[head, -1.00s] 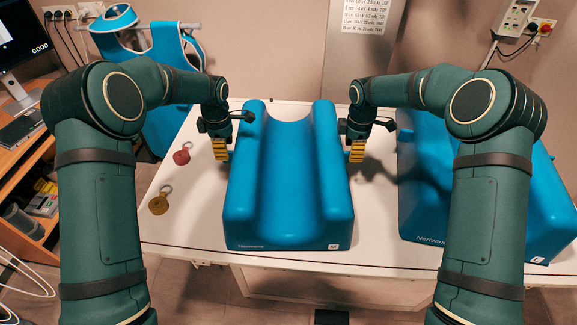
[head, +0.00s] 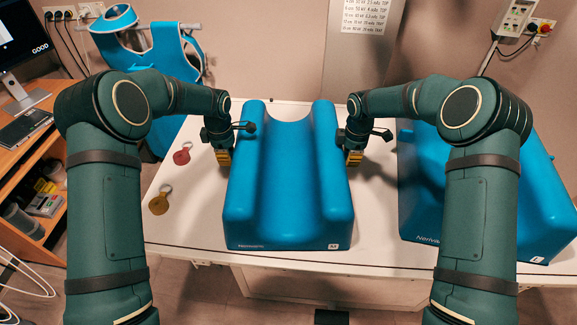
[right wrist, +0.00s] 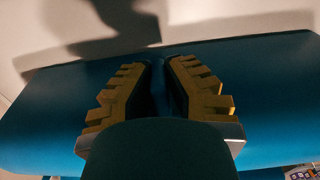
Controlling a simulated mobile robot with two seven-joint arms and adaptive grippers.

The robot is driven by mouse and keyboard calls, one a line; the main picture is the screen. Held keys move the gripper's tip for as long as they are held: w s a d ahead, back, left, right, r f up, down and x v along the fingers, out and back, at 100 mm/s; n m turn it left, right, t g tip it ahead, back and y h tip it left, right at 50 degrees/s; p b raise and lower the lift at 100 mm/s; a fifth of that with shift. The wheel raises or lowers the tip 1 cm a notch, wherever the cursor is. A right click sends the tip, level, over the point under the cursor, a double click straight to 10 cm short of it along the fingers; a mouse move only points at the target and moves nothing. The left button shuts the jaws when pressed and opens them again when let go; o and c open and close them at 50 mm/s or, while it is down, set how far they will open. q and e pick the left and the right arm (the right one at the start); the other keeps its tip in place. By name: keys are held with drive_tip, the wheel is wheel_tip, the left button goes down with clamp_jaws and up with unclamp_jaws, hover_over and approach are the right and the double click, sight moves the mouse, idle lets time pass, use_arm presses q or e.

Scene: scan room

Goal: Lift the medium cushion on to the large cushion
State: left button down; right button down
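The medium cushion (head: 285,180) is a blue block with a long channel and raised sides, marked M, in the middle of the white table. The large cushion (head: 545,205) is a bigger blue block at the right, partly hidden behind my right arm. My left gripper (head: 223,158) is at the medium cushion's left side and my right gripper (head: 354,158) at its right side, both with yellow fingers pointing down. In the right wrist view my right gripper (right wrist: 158,75) faces a blue cushion surface; contact is unclear.
A red tag (head: 182,154) and a brown tag (head: 159,203) lie on the white table (head: 185,225), left of the medium cushion. A blue apron (head: 165,50) hangs behind. A desk with a monitor (head: 15,45) stands at the left. A narrow gap separates the cushions.

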idle(0.5)
